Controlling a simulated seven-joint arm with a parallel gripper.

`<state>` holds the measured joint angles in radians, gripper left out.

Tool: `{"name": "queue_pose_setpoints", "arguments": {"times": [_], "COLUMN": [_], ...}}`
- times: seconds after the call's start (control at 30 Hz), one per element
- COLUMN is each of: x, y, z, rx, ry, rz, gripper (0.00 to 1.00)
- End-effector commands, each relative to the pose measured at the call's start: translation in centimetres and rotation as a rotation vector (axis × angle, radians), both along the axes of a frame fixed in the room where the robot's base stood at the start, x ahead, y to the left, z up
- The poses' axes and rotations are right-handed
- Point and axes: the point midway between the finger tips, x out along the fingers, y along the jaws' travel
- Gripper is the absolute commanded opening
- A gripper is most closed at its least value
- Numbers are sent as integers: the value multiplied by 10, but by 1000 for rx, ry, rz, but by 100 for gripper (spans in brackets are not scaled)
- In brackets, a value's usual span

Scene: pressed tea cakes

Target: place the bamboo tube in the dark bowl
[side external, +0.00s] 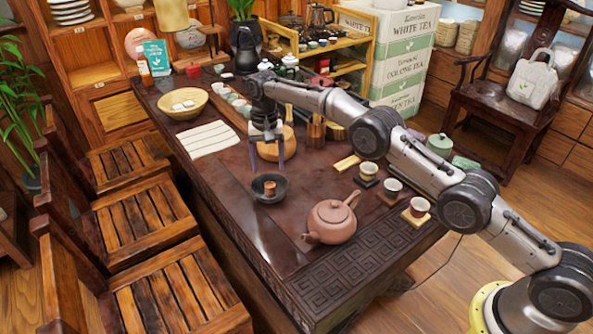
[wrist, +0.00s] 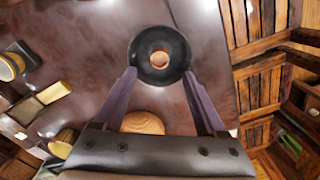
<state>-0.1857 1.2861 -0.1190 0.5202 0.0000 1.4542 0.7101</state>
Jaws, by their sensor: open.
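The dark bowl (side external: 258,193) stands on the dark tea table, below my gripper. A short brown bamboo tube (side external: 270,188) is inside it, seemingly upright. In the wrist view the tube (wrist: 160,58) sits near the middle of the bowl (wrist: 140,47), its round end facing the camera. My gripper (side external: 268,172) points down above the bowl. In the wrist view its two purple-grey fingers (wrist: 159,73) are wide apart, with nothing between them. The tube is clear of both fingers.
A clay teapot (side external: 331,221) stands to the right of the bowl, with small cups on coasters (side external: 393,186) beyond it. A round wooden object (wrist: 143,123) lies near the gripper. A pale folded cloth (side external: 208,139) lies to the left. The table left of the bowl is bare.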

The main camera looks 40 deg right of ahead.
Motion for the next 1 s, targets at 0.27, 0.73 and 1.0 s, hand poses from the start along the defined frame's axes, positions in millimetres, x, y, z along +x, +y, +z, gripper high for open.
{"name": "queue_pose_setpoints", "arguments": {"times": [0.27,0.73,1.0], "x": [11,-90,-188], "y": [-12,-64,-88], "z": [88,304,362], "rx": [22,39,25], "ry": [-124,-324,-413], "rz": [-21,-36,17], "gripper": [74,74,74]}}
